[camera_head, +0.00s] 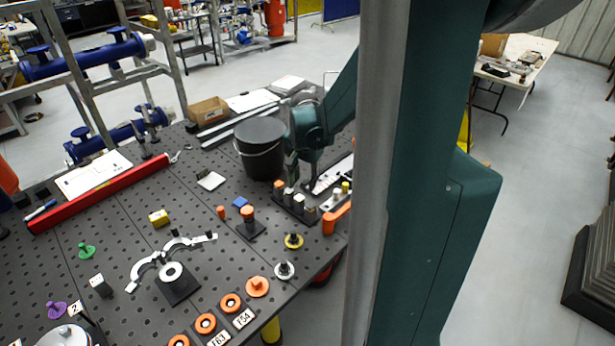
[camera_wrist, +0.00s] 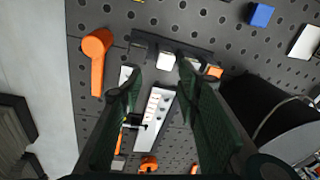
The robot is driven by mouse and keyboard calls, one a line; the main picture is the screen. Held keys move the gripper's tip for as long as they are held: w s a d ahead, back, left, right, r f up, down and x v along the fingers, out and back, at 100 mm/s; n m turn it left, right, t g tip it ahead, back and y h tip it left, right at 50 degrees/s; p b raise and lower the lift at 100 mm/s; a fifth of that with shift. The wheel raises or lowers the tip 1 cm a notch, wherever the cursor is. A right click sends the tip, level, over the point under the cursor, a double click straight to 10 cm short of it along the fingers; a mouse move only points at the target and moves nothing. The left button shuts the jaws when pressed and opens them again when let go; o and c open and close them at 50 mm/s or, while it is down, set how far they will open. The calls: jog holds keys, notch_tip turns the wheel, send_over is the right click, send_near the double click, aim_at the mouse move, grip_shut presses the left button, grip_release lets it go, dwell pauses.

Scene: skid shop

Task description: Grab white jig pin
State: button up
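My gripper (camera_head: 301,181) is farther back, pointing down over a small dark rack (camera_head: 296,208) of short blocks. In the wrist view my gripper (camera_wrist: 160,78) has its fingers spread, with nothing clearly held. A white-topped block (camera_wrist: 165,62) of the rack shows between the fingertips; contact cannot be told.
A black bucket (camera_head: 260,148) is close beside my gripper. An orange-handled tool (camera_head: 336,218) lies right of the rack.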

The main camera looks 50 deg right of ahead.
aim_at(337, 191)
jog(key=s+d+f+m+p, duration=0.1)
jog(key=d+p, duration=0.1)
jog(key=d, duration=0.2)
jog(key=s+d+f+m+g+p, duration=0.1)
jog(key=d+m, duration=0.1)
jog(key=d, duration=0.2)
jog(key=s+d+f+m+y+p, duration=0.1)
jog(key=s+d+f+p, duration=0.1)
jog(key=d, duration=0.3)
jog(key=shift+s+m+p, duration=0.1)
jog(key=shift+m+p, duration=0.2)
jog(key=shift+p, duration=0.05)
jog(key=shift+s+d+f, duration=0.15)
jog(key=shift+s+d, duration=0.05)
jog(key=shift+f, duration=0.15)
jog(key=shift+f, duration=1.15)
jog(key=shift+f, duration=0.15)
jog(key=shift+w+d+f+p, duration=0.1)
jog(key=shift+f+p, duration=0.1)
jog(key=shift+f, duration=1.05)
jog(key=shift+w+f+p, duration=0.1)
jog(key=shift+f+p, duration=0.1)
jog(key=shift+f, duration=1.05)
